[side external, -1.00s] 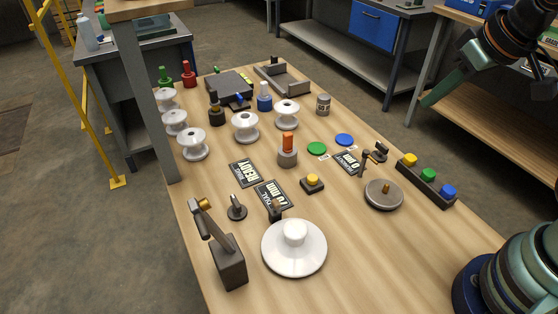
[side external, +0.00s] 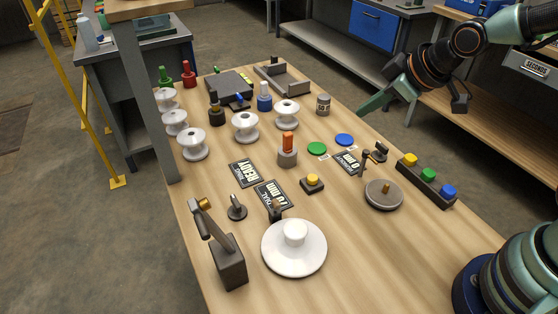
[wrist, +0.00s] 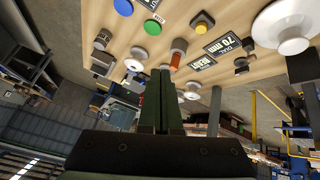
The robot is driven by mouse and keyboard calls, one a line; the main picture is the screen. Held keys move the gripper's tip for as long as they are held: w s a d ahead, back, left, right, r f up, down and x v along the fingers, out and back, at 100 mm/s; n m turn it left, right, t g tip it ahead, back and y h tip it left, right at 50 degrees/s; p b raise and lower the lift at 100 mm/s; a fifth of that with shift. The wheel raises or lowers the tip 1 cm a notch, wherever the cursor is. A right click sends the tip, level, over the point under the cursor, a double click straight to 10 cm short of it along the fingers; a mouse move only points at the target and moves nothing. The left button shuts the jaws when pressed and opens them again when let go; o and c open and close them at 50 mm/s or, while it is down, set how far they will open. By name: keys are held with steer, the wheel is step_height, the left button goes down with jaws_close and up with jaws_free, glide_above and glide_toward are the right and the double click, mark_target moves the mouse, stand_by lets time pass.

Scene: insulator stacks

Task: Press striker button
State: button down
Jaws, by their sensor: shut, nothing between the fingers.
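A yellow button (side external: 312,180) on a small dark square base stands mid-table; it also shows in the wrist view (wrist: 202,21). A dark post with a tilted arm and brass-coloured tip, which looks like a striker (side external: 228,262), stands at the front left. A dark bar (side external: 426,184) at the right carries yellow, green and blue buttons. No label shows which one is the striker button. My gripper (side external: 364,111) is shut and empty, above the table's far right edge, apart from all buttons. Its green fingers also show together in the wrist view (wrist: 165,74).
White insulators (side external: 245,127) stand at the back left. A round grey plate (side external: 383,195) and a white dish (side external: 294,248) are nearer.

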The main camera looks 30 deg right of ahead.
steer(key=w+a+f+n+t+y, duration=0.1)
steer(key=w+a+f+n, duration=0.2)
steer(key=a+f+n, duration=0.2)
steer(key=shift+w+a+f+n+y, duration=0.25)
steer(key=shift+a+f+n+y, duration=0.15)
steer(key=shift+a+f, duration=0.55)
steer(key=shift+a+r+t, duration=0.15)
steer(key=shift+a+t, duration=0.05)
steer(key=shift+t, duration=0.1)
glide_above(317, 182)
steer(key=shift+f, duration=4.3)
steer(key=shift+f, duration=0.1)
steer(key=shift+d+f, duration=0.15)
steer(key=shift+f, duration=0.2)
steer(key=shift+f, duration=0.6)
steer(key=shift+r, duration=1)
